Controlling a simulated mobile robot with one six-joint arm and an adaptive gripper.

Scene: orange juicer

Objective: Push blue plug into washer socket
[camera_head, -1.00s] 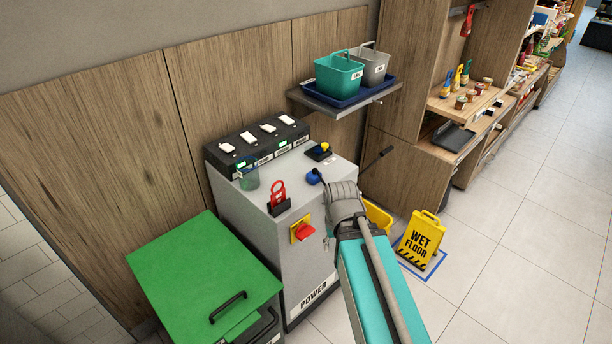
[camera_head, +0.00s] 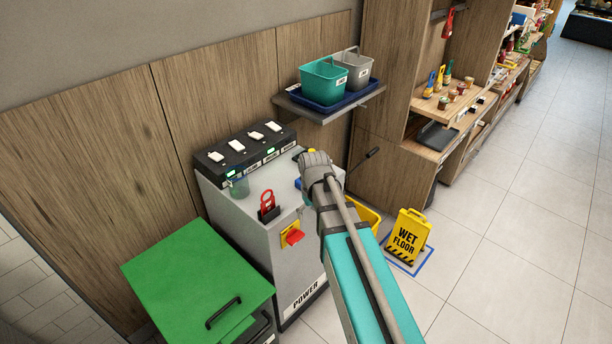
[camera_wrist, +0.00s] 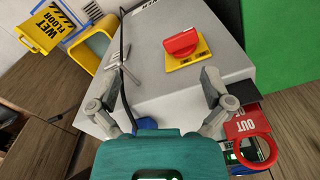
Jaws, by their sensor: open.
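My gripper (camera_head: 312,162) is over the back right part of the grey cabinet's top (camera_head: 243,203). In the wrist view its two fingers stand apart, open, with the gap (camera_wrist: 162,80) empty at the tips. A small blue piece, apparently the blue plug (camera_wrist: 148,123), shows between the finger bases, mostly hidden by the teal gripper body. A sliver of blue (camera_head: 298,184) also shows beside the gripper in the head view. A black cable (camera_wrist: 122,60) runs past the left finger. I cannot make out the washer socket; the gripper partly covers a black piece with a yellow part (camera_head: 298,154).
A red switch (camera_head: 293,236) on a yellow plate and a red tag (camera_head: 267,201) are on the cabinet. A switch strip (camera_head: 245,148) lines its back. A green-lidded bin (camera_head: 195,275) stands left, a shelf with buckets (camera_head: 325,80) behind, a wet floor sign (camera_head: 408,237) right.

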